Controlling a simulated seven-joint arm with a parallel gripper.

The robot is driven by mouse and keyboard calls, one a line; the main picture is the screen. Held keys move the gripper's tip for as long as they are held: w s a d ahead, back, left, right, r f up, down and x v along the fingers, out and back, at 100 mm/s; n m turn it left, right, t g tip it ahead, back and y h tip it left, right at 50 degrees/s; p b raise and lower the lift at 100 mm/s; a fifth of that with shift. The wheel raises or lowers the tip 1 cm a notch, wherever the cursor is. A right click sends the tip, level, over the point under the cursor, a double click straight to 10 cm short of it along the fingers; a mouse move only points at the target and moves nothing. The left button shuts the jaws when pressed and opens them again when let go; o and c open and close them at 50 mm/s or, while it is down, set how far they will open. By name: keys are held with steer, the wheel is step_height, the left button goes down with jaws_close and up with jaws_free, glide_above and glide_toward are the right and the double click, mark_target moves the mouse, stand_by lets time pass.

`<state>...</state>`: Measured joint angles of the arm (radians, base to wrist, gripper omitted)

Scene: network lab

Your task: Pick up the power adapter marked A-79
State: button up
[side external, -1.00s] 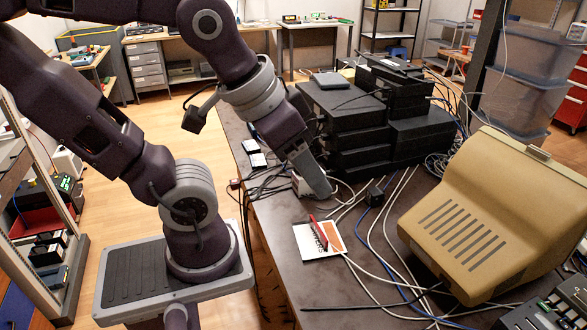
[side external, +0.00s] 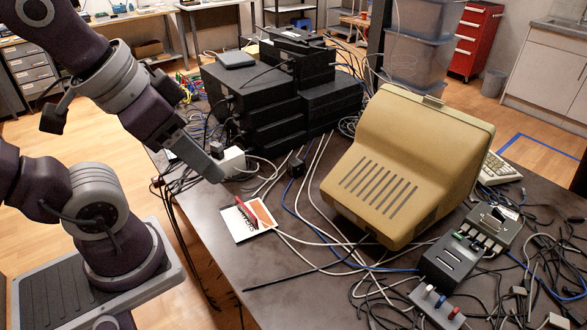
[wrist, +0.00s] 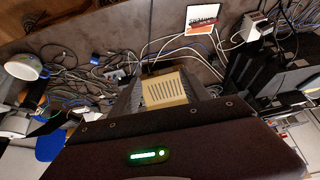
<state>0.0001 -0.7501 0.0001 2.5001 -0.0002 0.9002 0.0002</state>
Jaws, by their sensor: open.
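No A-79 marking is legible in either view. A white adapter-like block (side external: 232,161) lies on the table in front of the black equipment stack; it also shows near the top right in the wrist view (wrist: 252,27). A small black adapter-like block (side external: 297,167) sits among the cables to its right. My gripper (side external: 213,175) is open and points down toward the table, just left of the white block in the side view. Whether they touch is unclear, but nothing shows held. The far finger is hidden in the side view.
The black equipment stack (side external: 270,105) stands behind. A white and orange booklet with a red pen (side external: 248,218) lies in front.

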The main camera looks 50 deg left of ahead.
steer(key=shift+o, duration=0.5)
steer(key=shift+o, duration=0.8)
